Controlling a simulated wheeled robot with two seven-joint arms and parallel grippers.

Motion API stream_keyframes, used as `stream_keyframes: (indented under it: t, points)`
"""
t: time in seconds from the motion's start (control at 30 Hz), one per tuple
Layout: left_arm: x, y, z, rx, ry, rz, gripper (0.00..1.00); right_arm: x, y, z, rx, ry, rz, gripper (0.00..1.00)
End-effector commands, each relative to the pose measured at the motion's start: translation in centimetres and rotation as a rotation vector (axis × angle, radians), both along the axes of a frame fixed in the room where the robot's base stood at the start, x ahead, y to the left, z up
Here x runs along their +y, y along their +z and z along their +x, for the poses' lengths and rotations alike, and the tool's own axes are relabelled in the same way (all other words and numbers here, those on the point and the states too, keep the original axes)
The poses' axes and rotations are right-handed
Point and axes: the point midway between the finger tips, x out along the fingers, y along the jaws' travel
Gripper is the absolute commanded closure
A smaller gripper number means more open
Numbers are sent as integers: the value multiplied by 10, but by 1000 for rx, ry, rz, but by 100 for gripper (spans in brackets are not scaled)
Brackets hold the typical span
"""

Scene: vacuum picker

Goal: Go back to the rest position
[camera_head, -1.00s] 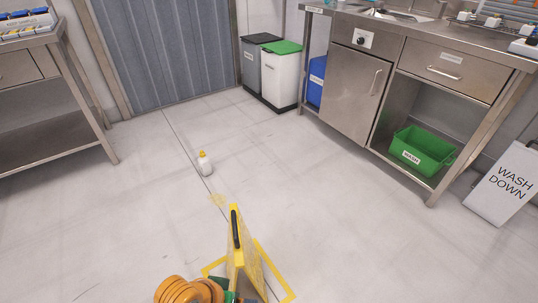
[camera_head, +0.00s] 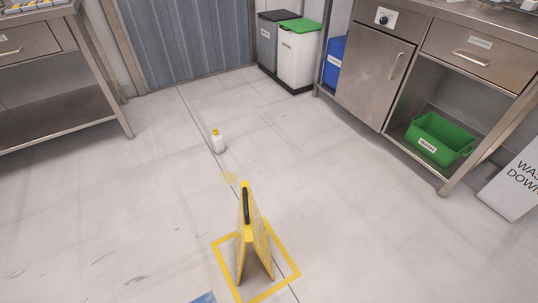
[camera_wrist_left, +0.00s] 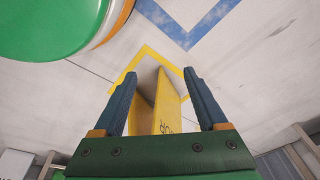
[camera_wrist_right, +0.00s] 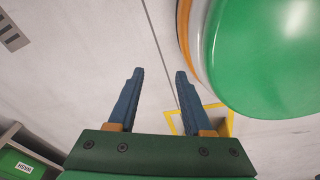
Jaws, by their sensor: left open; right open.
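My left gripper (camera_wrist_left: 162,100) is open in the left wrist view, with nothing between its fingers. Beyond them a yellow folding floor sign (camera_wrist_left: 168,108) stands on the floor inside a yellow taped square. The sign (camera_head: 250,235) also shows upright at the lower middle of the head view. My right gripper (camera_wrist_right: 157,95) is open and empty in the right wrist view, over bare floor. Neither gripper shows in the head view now. A big green rounded part of me fills an upper corner of each wrist view.
A white bottle with a yellow cap (camera_head: 218,142) stands on the floor beyond the sign, near a yellowish stain (camera_head: 229,178). A steel bench (camera_head: 70,100) is at left, a steel counter (camera_head: 365,70) with a green wash crate (camera_head: 432,145) at right. Bins (camera_head: 300,55) stand behind.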

Motion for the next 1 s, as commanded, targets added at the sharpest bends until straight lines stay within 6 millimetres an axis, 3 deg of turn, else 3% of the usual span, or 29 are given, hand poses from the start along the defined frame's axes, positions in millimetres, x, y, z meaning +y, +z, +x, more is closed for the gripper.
stream_keyframes:
  t: [0.1,0.3,0.4,0.73,0.83,1.0]
  points:
    - [10,-33,-32,33,-3,10,25,0,0,0,0,0,0,50]
    - [26,-65,-88,69,-9,24,25,0,0,0,-1,0,0,50]
    - [22,-4,-90,69,-12,17,25,0,61,0,1,1,1,50]
    - [9,146,-105,102,-25,-2,25,12,211,-15,35,13,17,50]
    - [6,175,-108,111,-29,-7,25,17,239,-23,51,16,25,50]
    - [4,180,-110,115,-30,-10,25,27,244,-25,57,20,39,50]
